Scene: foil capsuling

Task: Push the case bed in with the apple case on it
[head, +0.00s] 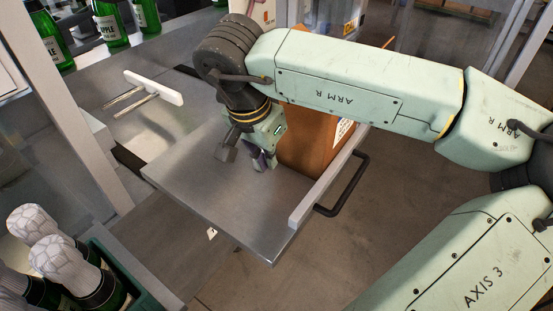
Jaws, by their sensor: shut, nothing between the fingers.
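The case bed (225,205) is a flat grey metal plate standing out from the bench. A pale rail (312,205) runs along its right edge, with a black bar handle (347,190) on the outer side. The apple case (308,150), an orange-brown box with a white label, stands on the bed against the rail side. My arm hides much of its upper part. My gripper (245,160) points down over the bed, just left of the case, and is shut and empty. I cannot tell whether it touches the case or the plate.
A white push bar (153,87) on two rods lies on the bench at the upper left. Green bottles (110,22) stand behind it. A green crate (125,275) with foil-topped bottles (62,262) is at the lower left. The floor right of the handle is clear.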

